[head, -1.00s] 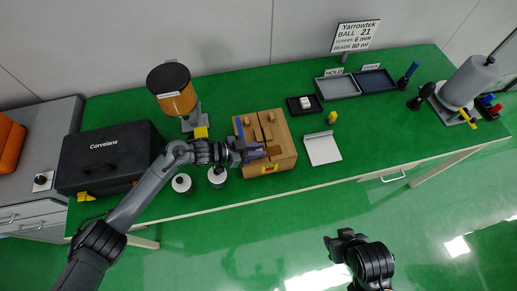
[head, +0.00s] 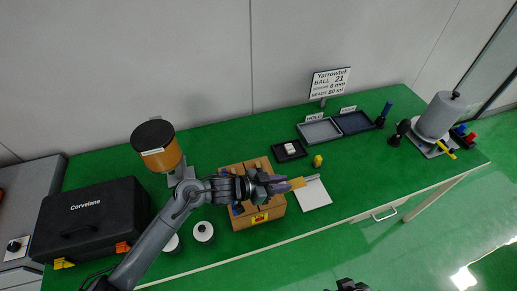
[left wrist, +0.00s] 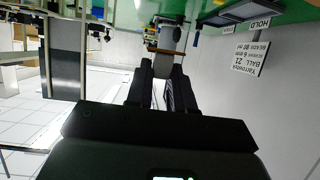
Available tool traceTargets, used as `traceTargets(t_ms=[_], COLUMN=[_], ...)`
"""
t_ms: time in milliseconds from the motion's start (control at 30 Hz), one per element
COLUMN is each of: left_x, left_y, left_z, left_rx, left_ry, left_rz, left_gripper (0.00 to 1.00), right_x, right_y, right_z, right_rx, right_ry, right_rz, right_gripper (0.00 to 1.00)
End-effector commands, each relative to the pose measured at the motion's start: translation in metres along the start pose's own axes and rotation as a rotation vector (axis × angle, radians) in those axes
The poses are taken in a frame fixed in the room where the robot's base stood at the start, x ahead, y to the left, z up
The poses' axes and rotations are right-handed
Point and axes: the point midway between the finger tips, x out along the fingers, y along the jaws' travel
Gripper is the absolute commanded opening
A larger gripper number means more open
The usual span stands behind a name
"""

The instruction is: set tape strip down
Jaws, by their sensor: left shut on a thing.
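My left gripper (head: 282,186) is shut on a thin amber strip (head: 298,183), which I take for the tape strip. The strip sticks out past the fingertips, in line with the near left edge of a white pad (head: 315,197) with a grey bar along its top. I cannot tell how high it is above the pad. In the left wrist view, a narrow brownish strip (left wrist: 165,51) shows crosswise beyond the gripper's fingers (left wrist: 163,85). Of my right gripper (head: 349,286), only a part shows at the bottom edge, and its fingers are hidden.
A wooden block box (head: 262,215) stands under my left forearm. A black dish (head: 290,150) and yellow piece (head: 318,161) are behind the pad. The hold tray (head: 320,131) and another tray (head: 353,122) lie farther back. The green table (head: 400,170) is clear right of the pad.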

Motion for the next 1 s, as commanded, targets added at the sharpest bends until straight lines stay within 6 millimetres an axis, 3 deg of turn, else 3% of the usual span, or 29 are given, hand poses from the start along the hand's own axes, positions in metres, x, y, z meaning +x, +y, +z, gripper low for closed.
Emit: traceTargets(t_ms=[167,300,467,567,667,1000], left_x=[0.009,0.013,-0.001,-0.026,-0.063,-0.224], left_y=[0.01,0.025,0.038,0.034,0.021,-0.031], left_z=[0.007,0.035,0.046,0.044,0.044,0.05], left_rx=[-0.002,-0.01,-0.031,-0.062,-0.106,-0.267], left_ry=[-0.002,-0.002,0.004,0.005,0.004,0.001], left_rz=[0.002,-0.009,-0.065,-0.142,-0.251,-0.654], left_gripper=[0.0,0.0,0.0,0.0,0.0,0.0], right_x=[0.001,0.001,0.0,0.001,0.001,0.001], right_y=[0.0,-0.001,-0.001,-0.002,-0.002,-0.002], right_z=[0.0,0.0,-0.001,-0.001,-0.001,-0.001], right_rx=[0.0,0.003,0.005,0.007,0.008,0.008], right_ry=[0.0,0.001,0.001,0.002,0.002,0.002], right_rz=[0.0,-0.002,-0.004,-0.006,-0.006,-0.006], right_gripper=[0.43,0.43,0.43,0.43,0.43,0.43])
